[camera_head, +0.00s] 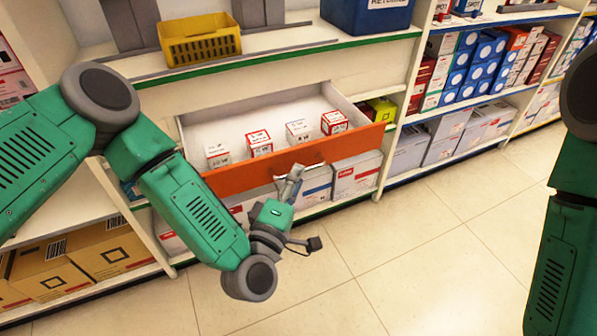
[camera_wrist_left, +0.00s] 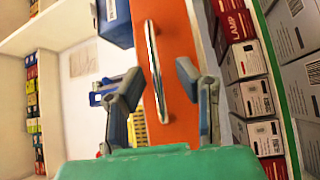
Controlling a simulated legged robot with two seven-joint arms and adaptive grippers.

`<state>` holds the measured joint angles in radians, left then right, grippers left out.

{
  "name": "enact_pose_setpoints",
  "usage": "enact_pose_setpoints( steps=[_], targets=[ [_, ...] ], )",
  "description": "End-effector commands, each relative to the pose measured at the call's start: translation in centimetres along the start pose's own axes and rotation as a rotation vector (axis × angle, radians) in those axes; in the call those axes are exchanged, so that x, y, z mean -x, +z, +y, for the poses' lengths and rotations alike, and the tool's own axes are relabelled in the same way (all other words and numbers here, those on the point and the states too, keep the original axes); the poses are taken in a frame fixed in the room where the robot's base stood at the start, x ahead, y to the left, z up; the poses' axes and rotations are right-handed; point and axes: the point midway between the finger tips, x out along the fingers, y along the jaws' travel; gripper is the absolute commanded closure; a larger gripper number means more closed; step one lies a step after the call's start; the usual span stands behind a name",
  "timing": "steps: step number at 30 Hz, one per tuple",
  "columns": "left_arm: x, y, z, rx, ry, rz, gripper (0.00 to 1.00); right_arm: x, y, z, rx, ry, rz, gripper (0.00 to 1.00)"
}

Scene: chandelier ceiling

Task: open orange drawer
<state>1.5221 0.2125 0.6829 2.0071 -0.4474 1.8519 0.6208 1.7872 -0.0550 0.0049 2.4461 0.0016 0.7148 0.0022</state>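The orange drawer (camera_head: 292,166) is pulled out of the white shelf unit, with its white inside showing. Several small red-and-white boxes stand in a row inside it. My left gripper (camera_head: 291,181) is in front of the orange front, near its handle. In the left wrist view, the drawer's orange front (camera_wrist_left: 178,45) carries a long metal handle (camera_wrist_left: 157,62). The fingers of my left gripper (camera_wrist_left: 160,75) are spread apart, with the handle between them in the picture. I cannot tell whether they touch it. My right gripper is not in view; only my right arm shows.
A yellow basket (camera_head: 200,40) and a blue bin (camera_head: 368,14) stand on the shelf above the drawer. Boxes fill the shelf below (camera_head: 355,175) and the shelves at right. Brown cartons (camera_head: 105,249) are at lower left. The tiled floor (camera_head: 420,265) in front is clear.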

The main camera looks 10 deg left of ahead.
Motion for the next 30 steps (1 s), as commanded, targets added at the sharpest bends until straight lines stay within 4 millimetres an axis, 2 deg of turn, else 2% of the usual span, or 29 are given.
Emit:
enact_pose_setpoints(
  steps=[6, 12, 18, 30],
  targets=[
    [5.1, 0.0, -0.3, 0.001, -0.009, -0.004, 0.71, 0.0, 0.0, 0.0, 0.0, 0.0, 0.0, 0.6],
    [8.5, -0.3, -0.5, 0.004, -0.014, 0.003, 0.71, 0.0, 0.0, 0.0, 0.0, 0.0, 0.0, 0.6],
    [9.8, -0.2, -0.4, 0.003, -0.009, 0.001, 0.71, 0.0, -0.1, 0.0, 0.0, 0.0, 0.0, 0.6],
    [10.0, -0.2, -0.4, 0.0, -0.007, 0.001, 0.71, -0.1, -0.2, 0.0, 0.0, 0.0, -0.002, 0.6]
  ],
)
